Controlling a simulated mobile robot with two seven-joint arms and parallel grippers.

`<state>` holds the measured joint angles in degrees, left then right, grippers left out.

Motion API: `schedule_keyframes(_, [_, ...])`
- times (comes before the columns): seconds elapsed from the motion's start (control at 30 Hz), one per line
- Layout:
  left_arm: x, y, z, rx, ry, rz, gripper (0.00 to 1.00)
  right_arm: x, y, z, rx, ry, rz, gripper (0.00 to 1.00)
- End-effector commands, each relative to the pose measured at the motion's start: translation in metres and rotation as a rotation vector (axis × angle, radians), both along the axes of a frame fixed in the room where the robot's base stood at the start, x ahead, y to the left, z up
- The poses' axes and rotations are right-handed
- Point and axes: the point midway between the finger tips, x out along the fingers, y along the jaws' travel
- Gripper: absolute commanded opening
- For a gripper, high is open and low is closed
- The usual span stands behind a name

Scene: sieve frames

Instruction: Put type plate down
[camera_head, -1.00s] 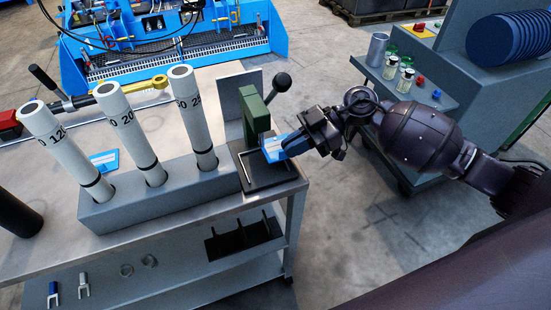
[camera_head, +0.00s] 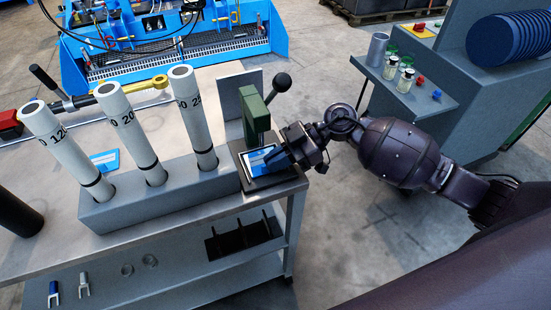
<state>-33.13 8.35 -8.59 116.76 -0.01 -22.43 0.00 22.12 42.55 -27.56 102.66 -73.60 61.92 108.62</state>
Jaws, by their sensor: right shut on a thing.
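The type plate (camera_head: 258,163) is a small blue and white card. It lies low at the black base (camera_head: 284,180) of the green press (camera_head: 254,113); I cannot tell whether it touches the base. My right gripper (camera_head: 277,158) is shut on the plate's right side, and its fingers hide that part. A similar blue and white plate (camera_head: 105,161) lies on the bench behind the grey block. My left gripper is not in view.
A grey block (camera_head: 150,205) holding several white numbered tubes stands left of the press on the metal bench (camera_head: 205,88). A black-knobbed lever (camera_head: 281,84) rises behind the press. A side shelf (camera_head: 432,103) at right carries small jars.

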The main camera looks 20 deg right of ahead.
Motion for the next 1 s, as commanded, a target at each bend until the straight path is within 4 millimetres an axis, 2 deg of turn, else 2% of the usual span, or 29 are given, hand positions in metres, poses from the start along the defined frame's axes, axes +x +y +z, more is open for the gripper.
schedule_keyframes(0.1, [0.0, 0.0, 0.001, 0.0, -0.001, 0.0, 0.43, 0.0, 0.0, -0.002, 0.0, 0.0, 0.0, 0.0])
schedule_keyframes(0.13, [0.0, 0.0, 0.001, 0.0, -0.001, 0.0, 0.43, 0.0, 0.0, -0.003, 0.0, 0.0, 0.0, 0.09])
schedule_keyframes(0.2, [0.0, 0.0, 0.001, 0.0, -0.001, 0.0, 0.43, 0.0, 0.0, -0.003, 0.0, 0.0, 0.0, 0.2])
schedule_keyframes(0.3, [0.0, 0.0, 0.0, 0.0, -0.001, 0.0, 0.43, 0.0, 0.0, -0.003, 0.0, 0.0, 0.0, 0.32])
schedule_keyframes(0.57, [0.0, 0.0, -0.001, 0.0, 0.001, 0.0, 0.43, 0.0, 0.0, -0.003, 0.0, 0.001, 0.0, 0.32])
schedule_keyframes(0.8, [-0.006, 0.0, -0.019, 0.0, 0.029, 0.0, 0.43, 0.0, 0.0, -0.01, 0.002, 0.005, 0.0, 0.32])
schedule_keyframes(0.9, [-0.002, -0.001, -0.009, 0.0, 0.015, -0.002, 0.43, 0.002, -0.02, 0.005, -0.005, -0.003, -0.003, 0.32])
schedule_keyframes(1.0, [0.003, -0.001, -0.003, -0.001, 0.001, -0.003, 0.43, 0.001, -0.039, 0.011, -0.006, -0.002, -0.002, 0.32])
